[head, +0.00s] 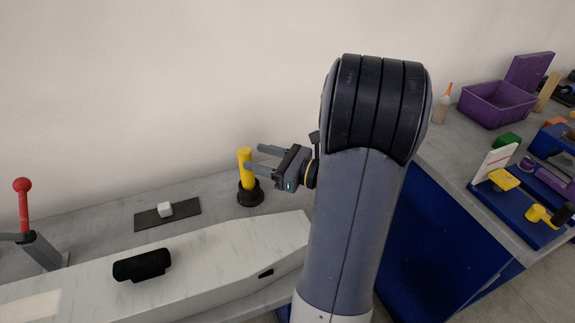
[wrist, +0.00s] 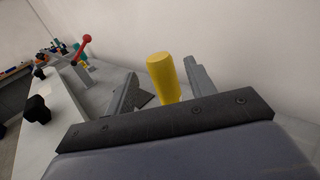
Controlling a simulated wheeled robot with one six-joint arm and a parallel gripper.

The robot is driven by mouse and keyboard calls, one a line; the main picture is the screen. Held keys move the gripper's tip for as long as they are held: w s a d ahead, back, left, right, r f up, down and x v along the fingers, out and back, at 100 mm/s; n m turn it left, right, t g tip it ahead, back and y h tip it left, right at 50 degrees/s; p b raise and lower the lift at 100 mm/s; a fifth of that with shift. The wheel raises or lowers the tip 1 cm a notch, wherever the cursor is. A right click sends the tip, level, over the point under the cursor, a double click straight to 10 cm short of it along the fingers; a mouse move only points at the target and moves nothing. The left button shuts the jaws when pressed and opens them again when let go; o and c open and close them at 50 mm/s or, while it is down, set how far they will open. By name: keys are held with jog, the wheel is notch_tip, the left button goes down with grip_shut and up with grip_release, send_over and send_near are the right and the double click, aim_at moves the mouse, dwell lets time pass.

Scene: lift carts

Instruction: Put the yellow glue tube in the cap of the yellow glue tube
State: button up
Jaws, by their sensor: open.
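The yellow glue tube (head: 246,167) stands upright in a round black base (head: 250,193) on the grey bench, near the wall. I cannot tell whether the black base is the tube's cap. My gripper (head: 259,160) is open, with its fingers reaching left at the height of the tube's upper part. In the wrist view the yellow tube (wrist: 163,77) stands between the two grey fingers, with visible gaps and nothing clamped. The tube's lower end is hidden inside the black base.
A red-knobbed lever (head: 23,190) stands far left. A pale beam with a black handle (head: 142,265) runs in front. A purple bin (head: 495,103) and colored fixtures stand on the right bench.

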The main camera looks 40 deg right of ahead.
jog(key=v, duration=0.7)
jog(key=shift+s, duration=0.25)
